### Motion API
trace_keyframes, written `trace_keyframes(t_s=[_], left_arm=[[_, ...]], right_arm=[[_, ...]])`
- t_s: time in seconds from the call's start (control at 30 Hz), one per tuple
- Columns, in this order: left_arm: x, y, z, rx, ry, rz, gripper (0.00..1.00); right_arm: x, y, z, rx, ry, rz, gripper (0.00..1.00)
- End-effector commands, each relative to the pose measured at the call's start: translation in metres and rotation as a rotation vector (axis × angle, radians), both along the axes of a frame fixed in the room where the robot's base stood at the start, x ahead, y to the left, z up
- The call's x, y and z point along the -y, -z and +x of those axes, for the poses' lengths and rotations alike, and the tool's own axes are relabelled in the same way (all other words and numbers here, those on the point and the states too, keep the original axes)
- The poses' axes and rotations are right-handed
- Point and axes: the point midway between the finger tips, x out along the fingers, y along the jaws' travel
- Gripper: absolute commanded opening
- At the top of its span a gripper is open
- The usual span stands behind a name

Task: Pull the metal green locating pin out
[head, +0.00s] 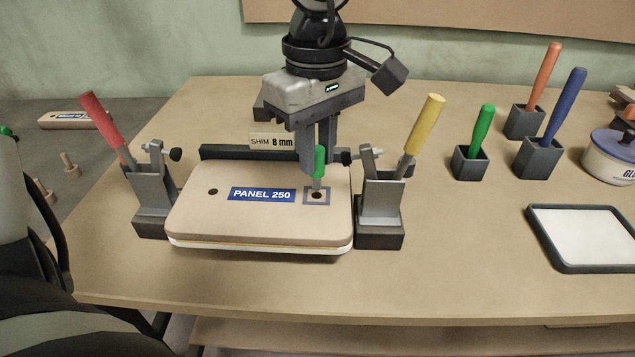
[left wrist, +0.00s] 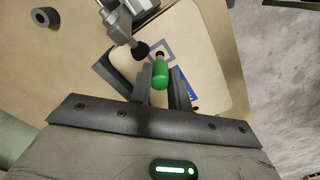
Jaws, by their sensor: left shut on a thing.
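The green locating pin (head: 319,160) has a green grip and a grey metal tip. It stands about upright over the right hole (head: 317,195) of the panel, inside a blue square outline. The tip is at or just above the dark hole; I cannot tell whether it is fully clear. My left gripper (head: 320,168) comes down from above and is shut on the green grip. The left wrist view shows the green grip (left wrist: 161,75) between the two fingers. The panel marked PANEL 250 (head: 195,222) lies flat on a stack of boards. My right gripper is not in view.
Clamps with a red handle (head: 100,118) and a yellow handle (head: 424,122) flank the panel. A SHIM 8 mm label (head: 270,141) is behind it. Green (head: 482,130), orange (head: 544,75) and blue (head: 566,105) handles stand in holders at right. A tray (head: 545,238) lies front right.

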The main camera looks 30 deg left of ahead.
Motion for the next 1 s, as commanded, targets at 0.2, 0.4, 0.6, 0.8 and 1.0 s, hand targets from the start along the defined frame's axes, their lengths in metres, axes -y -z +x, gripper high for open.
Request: trace_keyframes(t_s=[0.2,0.4,0.6,0.8,1.0], left_arm=[[0.0,0.0,0.0,0.001,0.0,0.0,0.0],[0.0,-0.01,0.0,0.001,0.0,0.0,0.0],[0.0,-0.027,0.0,0.002,-0.001,0.0,0.0],[0.0,-0.04,0.0,0.002,-0.001,0.0,0.0],[0.0,-0.04,0.0,0.001,-0.001,0.0,0.0]], right_arm=[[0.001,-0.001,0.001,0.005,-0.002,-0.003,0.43],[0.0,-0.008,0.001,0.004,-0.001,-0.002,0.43],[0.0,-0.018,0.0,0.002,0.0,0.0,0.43],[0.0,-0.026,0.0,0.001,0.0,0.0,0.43],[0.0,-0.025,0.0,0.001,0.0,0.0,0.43]])
